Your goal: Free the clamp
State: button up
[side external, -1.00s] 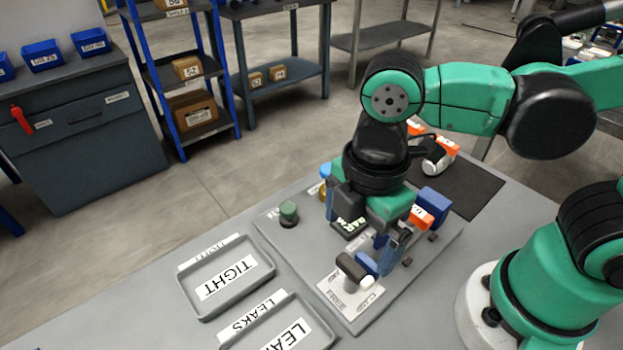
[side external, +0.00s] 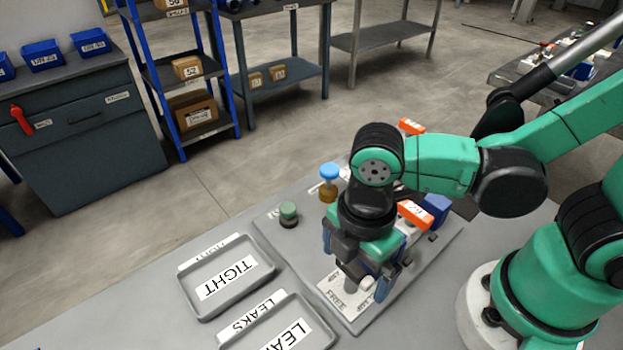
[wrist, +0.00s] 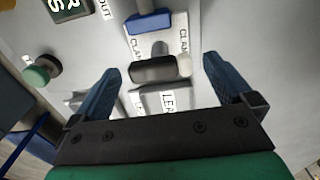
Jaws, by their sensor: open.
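The clamp's dark lever (wrist: 155,71) shows in the wrist view, with a white knob (wrist: 184,66) at its right end and a blue block (wrist: 150,22) behind it. It sits on a pale plate (wrist: 196,38) with CLAMP lettering on both sides. In the side view the same plate (side external: 335,297) shows the word FREE, and my gripper hides most of the lever. My gripper (side external: 366,285) is low over the plate, and its open fingers show in the wrist view (wrist: 161,66) with the lever in line between them. I cannot tell whether they touch it.
A green button (side external: 289,212) stands left of the gripper, and a blue-capped amber bottle (side external: 329,183) behind it. An orange part (side external: 413,214) and a blue block (side external: 437,207) are to the right. The TIGHT tray (side external: 189,301) and LEAKS tray (side external: 326,334) lie left.

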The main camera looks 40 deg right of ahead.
jog(key=shift+c, duration=0.2)
jog(key=c, duration=1.2)
jog(key=shift+o, duration=0.2)
jog(key=m, duration=0.4)
jog(key=shift+m, duration=0.4)
jog(key=m, duration=0.4)
jog(key=shift+m, duration=0.3)
jog(key=m, duration=0.4)
jog(key=shift+m, duration=2.2)
